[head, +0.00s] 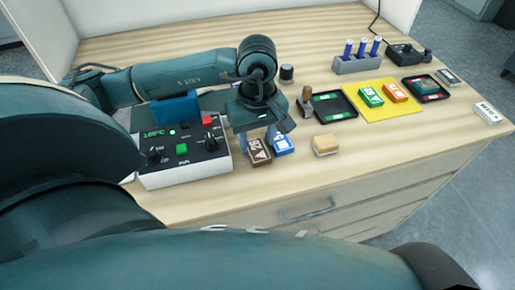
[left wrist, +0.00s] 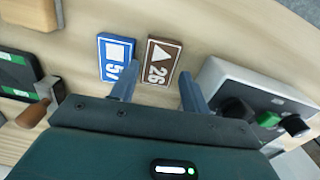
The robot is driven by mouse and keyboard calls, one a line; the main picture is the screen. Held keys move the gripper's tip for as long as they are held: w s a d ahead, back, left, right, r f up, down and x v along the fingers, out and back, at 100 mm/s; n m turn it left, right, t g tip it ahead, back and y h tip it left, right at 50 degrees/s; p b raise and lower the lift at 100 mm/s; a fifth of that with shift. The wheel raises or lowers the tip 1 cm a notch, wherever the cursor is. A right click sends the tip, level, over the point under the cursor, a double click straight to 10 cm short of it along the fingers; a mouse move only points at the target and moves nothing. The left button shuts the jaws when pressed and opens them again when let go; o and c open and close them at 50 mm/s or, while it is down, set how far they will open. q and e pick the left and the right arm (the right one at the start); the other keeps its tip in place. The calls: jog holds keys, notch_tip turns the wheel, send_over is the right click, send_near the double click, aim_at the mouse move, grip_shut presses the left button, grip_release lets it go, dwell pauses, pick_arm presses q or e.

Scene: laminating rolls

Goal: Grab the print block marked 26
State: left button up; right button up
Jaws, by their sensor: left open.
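The brown print block marked 26 (left wrist: 157,62), with a white triangle, lies flat on the wooden table. It also shows in the head view (head: 259,152). A blue print block marked 57 (left wrist: 117,58) lies close beside it, and in the head view it is just right of the brown one (head: 282,145). My left gripper (head: 257,138) is open, pointing down at the brown block. In the left wrist view its fingers (left wrist: 158,76) are on either side of the brown block's near end, one of them overlapping the blue block's corner. Contact cannot be told. My right gripper is not in view.
A control box (head: 182,158) with knobs stands left of the blocks. A wood-topped block (head: 325,145), a stamp (head: 306,101) and a black tray (head: 334,107) are to the right. A yellow mat (head: 378,110) bears green and orange blocks. The table's front edge is near.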

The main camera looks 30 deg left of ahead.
pick_arm(q)
notch_tip(320, 180, down, 3)
jog(key=shift+r+b, duration=0.1)
jog(key=shift+b, duration=0.3)
jog(key=shift+r, duration=0.1)
jog(key=c, duration=0.6)
